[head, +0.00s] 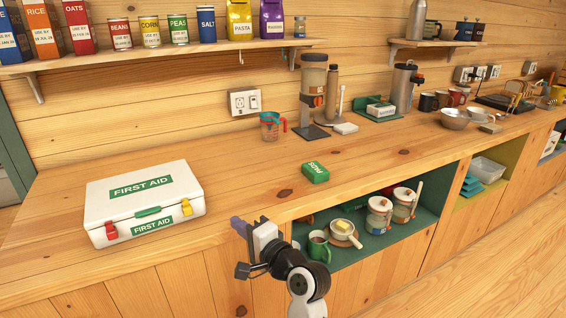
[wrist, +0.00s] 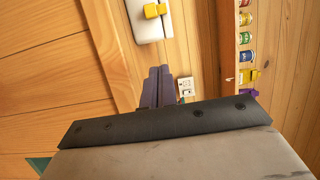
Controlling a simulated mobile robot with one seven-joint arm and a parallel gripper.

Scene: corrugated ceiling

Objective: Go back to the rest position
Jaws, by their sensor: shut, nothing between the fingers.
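My gripper (head: 238,226) is in front of the counter's front edge in the head view, to the right of the first aid box. Its two dark fingers (wrist: 158,87) lie together in the wrist view, shut with nothing between them. The white first aid box (head: 146,202) stands closed on the counter at the left, with a green handle, one red latch and one yellow latch. Part of it also shows at the top of the wrist view (wrist: 148,28). A small green pads box (head: 315,172) lies on the counter, apart from my gripper.
The wooden counter (head: 235,180) is clear between the two boxes. A measuring cup (head: 270,127) and a coffee grinder (head: 313,90) stand farther back. Below the counter, an open green shelf (head: 345,262) holds a mug, a pan and jars. A wall shelf (head: 150,55) carries cans and bags.

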